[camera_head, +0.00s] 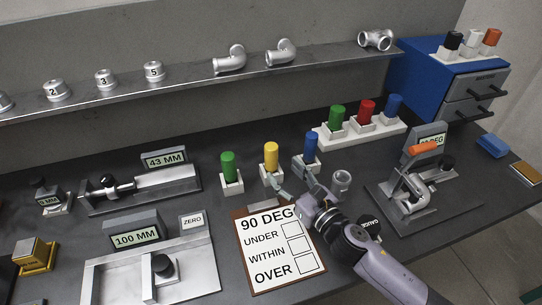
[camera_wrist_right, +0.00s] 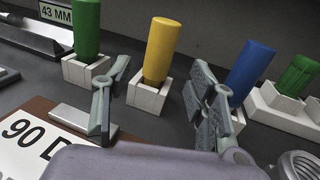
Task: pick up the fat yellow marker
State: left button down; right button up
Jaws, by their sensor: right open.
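The fat yellow marker (camera_head: 271,155) stands upright in a small white holder (camera_head: 269,177) on the bench, between a green marker and a blue marker. In the right wrist view the yellow marker (camera_wrist_right: 161,52) is beyond the fingers and shows in the gap between them. My right gripper (camera_head: 292,180) is just in front of the yellow and blue markers. Its fingers are apart and empty in the right wrist view (camera_wrist_right: 158,100). No touch with the marker shows. My left gripper is not in view.
The green marker (camera_head: 229,166) and blue marker (camera_head: 310,146) stand close on either side in white holders. A clipboard (camera_head: 277,245) lies in front. A white rack (camera_head: 360,134) with several markers stands behind right. A metal fitting (camera_head: 342,182) is right of the gripper.

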aim_at(275, 159)
jog(key=shift+x, duration=0.8)
jog(key=shift+w+a+r, duration=0.15)
jog(key=shift+w+r, duration=0.05)
jog(key=shift+w, duration=0.05)
jog(key=shift+r+p+x, duration=0.2)
jog(key=shift+p+x, duration=0.1)
jog(key=shift+x, duration=0.85)
jog(key=shift+r+p+x, duration=0.2)
jog(key=shift+p+x, duration=0.1)
jog(key=shift+x, duration=0.9)
jog(key=shift+s, duration=0.1)
jog(key=shift+c, duration=0.2)
grip_shut()
